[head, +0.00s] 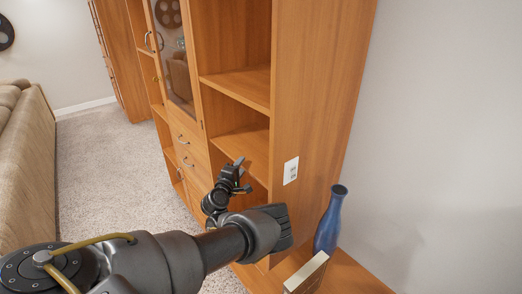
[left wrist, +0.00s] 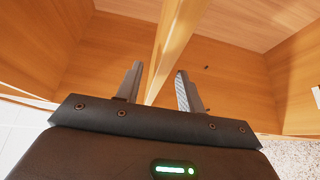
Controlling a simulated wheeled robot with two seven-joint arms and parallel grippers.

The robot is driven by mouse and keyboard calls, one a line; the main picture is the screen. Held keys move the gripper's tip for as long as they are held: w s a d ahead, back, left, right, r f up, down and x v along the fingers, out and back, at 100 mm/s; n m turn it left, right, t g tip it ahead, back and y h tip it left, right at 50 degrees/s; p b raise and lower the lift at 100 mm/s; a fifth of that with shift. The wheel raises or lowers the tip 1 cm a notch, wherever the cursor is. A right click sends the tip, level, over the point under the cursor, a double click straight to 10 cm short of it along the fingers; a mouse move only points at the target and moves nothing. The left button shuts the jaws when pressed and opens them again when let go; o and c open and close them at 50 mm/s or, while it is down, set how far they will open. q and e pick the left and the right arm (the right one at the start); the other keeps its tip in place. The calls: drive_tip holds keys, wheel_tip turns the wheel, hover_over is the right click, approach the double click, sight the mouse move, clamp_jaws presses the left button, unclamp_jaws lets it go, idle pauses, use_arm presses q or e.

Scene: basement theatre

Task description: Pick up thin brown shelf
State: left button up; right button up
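The thin brown shelf (head: 243,143) is a wooden board inside the open section of the tall brown cabinet. My left gripper (head: 243,174) is at the front edge of this shelf in the head view. In the left wrist view my left gripper (left wrist: 160,68) is open, with one finger on each side of the thin shelf's edge (left wrist: 167,45). A gap shows between the fingers and the board, so it is not clamped. My right gripper is in neither view.
The cabinet's side panel (head: 318,90) carries a white outlet plate (head: 291,170). A blue vase (head: 330,222) and a box-like object (head: 306,273) stand on a low wooden surface at right. A beige sofa (head: 27,165) is at left, with clear carpet (head: 108,170) between.

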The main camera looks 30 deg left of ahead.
use_arm(q)
drive_tip(key=shift+p+x, duration=0.5)
drive_tip(key=shift+x, duration=1.6)
clamp_jaws()
drive_tip(key=shift+r, duration=0.15)
